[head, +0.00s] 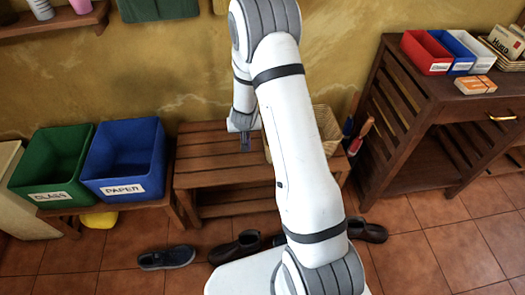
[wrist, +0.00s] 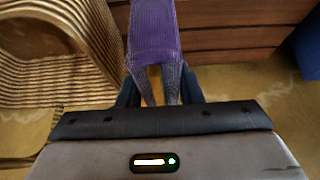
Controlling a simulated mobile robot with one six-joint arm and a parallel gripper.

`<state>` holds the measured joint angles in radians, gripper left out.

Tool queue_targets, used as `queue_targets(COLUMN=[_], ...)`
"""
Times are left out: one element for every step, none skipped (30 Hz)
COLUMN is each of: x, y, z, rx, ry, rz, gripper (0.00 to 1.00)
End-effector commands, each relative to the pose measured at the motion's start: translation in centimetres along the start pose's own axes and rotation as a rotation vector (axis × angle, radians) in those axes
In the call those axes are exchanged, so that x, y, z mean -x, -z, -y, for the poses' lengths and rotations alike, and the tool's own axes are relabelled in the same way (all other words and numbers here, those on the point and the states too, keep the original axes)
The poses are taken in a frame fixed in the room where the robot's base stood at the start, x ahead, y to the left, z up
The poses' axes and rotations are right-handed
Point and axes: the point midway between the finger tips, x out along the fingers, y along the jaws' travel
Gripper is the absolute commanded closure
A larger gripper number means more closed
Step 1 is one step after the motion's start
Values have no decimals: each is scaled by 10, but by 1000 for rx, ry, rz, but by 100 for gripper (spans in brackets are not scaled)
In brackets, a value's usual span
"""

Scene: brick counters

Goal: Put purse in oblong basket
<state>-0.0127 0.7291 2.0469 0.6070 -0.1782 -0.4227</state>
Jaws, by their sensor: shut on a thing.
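A purple purse (wrist: 153,38) with thin straps is between the dark fingers of my gripper (wrist: 158,84) in the wrist view. My gripper is shut on it. In the head view my gripper (head: 245,138) is over the slatted wooden bench, left of the basket; the purse is hard to make out there. A wicker basket (head: 327,124) stands at the right end of the bench, partly hidden behind my arm. Its ribbed wicker side (wrist: 40,75) fills the left of the wrist view, beside the purse and apart from it.
A green bin (head: 50,165) and a blue bin (head: 125,160) stand on a low stand at the left. The wooden bench (head: 215,175) has bare slats. Shoes (head: 166,258) lie on the floor in front. A wooden cabinet (head: 440,110) with small trays stands at the right.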

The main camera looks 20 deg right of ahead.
Motion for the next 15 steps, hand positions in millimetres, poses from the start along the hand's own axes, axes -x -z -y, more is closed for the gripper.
queue_targets(x=[-4,-6,-10,-14,-19,-26,-32,-37,-43,-47,-51,-54,-56,-57,-59], y=[0,-1,-3,-5,-8,-12,-16,-18,-22,-24,-26,-28,-29,-30,-30], z=[1,1,1,1,1,1,1,1,0,0,0,0,0,0,0], rx=[-2,-2,-2,-2,-2,-2,-2,-1,-1,-2,-2,-2,-3,-3,-3], ry=[0,-1,-1,-2,-2,-2,-2,-2,-3,-3,-2,-2,-2,-2,-2], rz=[-2,-1,0,0,1,2,2,2,2,1,1,1,1,1,0], gripper=[93,93,93,93,93,93,93,93,93,93,93,93,93,93,93])
